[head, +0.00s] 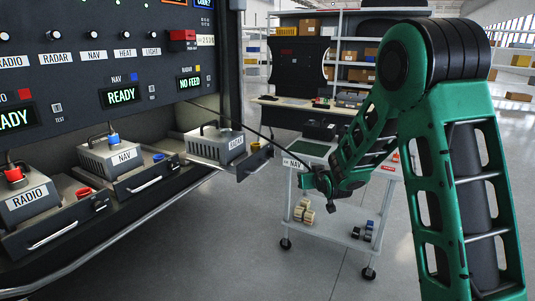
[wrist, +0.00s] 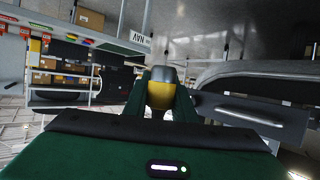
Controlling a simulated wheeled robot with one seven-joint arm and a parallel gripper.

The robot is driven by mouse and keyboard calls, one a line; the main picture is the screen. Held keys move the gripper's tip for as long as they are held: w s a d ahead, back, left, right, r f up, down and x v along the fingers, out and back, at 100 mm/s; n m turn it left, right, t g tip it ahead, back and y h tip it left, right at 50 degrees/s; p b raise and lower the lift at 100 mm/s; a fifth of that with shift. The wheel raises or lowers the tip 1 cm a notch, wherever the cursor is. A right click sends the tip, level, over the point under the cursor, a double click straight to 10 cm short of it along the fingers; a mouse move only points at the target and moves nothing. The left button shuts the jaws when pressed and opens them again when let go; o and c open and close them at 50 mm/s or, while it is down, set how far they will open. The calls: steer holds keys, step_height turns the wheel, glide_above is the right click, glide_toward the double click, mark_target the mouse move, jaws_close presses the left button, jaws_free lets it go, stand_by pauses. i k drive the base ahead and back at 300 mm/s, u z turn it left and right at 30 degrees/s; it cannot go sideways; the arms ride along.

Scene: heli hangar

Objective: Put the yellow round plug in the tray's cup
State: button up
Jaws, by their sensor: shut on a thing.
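The yellow round plug (wrist: 160,94) is between the two fingers of my gripper (wrist: 160,106) in the wrist view; its top is grey. In the head view my gripper (head: 309,181) is shut, in front of the white cart and right of the RADAR tray. The plug is too small to make out there. A black cable (head: 237,122) runs from the rack toward my gripper. The RADAR tray (head: 208,160) is pulled out and bears the grey RADAR box (head: 215,144). A small yellow cup (head: 255,147) sits at the tray's right end, apart from my gripper.
The RADIO box (head: 26,198) and NAV box (head: 112,155) stand on neighbouring trays, with a red cup (head: 83,193) and a blue cup (head: 158,157). The white cart (head: 340,218) stands behind my gripper. Open floor lies before the rack.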

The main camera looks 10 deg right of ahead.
mark_target(255, 147)
steer(key=z, duration=0.5)
steer(key=i, duration=1.35)
